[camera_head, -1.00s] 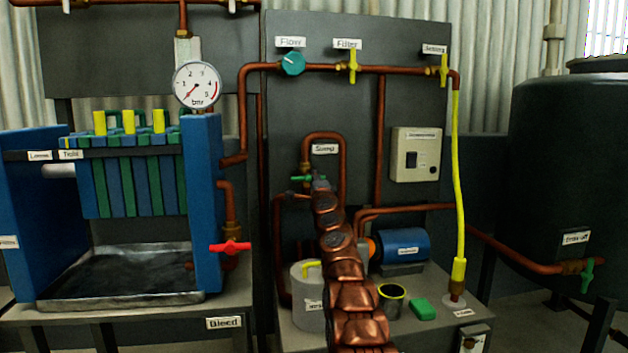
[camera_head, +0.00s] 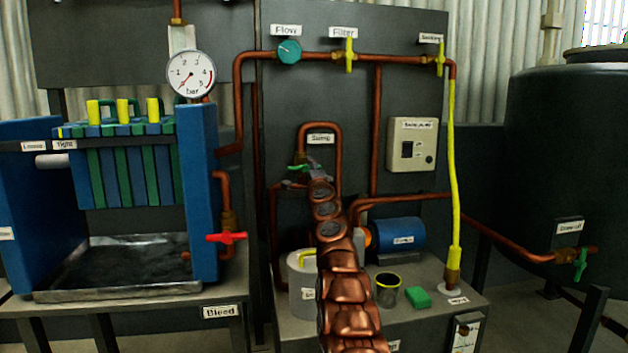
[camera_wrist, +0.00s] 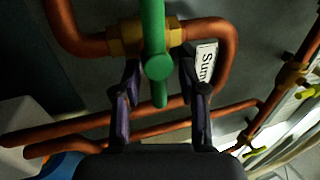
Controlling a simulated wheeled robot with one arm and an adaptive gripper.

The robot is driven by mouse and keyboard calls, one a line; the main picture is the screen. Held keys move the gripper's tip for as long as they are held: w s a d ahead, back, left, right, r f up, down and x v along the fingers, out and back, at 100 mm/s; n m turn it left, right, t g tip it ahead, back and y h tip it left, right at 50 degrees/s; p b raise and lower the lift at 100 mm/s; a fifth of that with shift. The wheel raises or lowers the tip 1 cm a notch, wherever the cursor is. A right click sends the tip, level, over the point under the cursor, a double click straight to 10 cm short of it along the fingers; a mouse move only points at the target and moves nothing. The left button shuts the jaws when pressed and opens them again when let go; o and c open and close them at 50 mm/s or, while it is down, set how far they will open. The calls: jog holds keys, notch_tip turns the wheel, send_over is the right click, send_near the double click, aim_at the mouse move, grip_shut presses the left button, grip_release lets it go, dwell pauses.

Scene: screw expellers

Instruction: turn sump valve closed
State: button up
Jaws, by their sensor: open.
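The sump valve has a green lever handle (camera_head: 299,167) on the copper pipe loop under the "Sump" label (camera_head: 320,138). In the wrist view the green handle (camera_wrist: 154,35) lies across the pipe, with a brass valve body (camera_wrist: 126,40) behind it. My gripper (camera_wrist: 159,72) is open, with one dark finger on each side of the handle's lower part and round hub. Gaps show between both fingers and the handle. In the head view my copper-coloured arm reaches up to the valve and hides part of the gripper.
Copper pipes run close around the valve, with the grey back panel (camera_head: 285,100) behind. Below are a blue motor (camera_head: 398,238), a dark cup (camera_head: 388,290) and a green block (camera_head: 418,297). A red-handled valve (camera_head: 227,237) sits to the left.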

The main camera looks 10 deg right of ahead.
jog(key=shift+s, duration=0.25)
jog(key=v, duration=0.6)
jog(key=shift+s+f, duration=0.15)
jog(key=shift+f, duration=0.05)
dwell(0.7)
dwell(0.3)
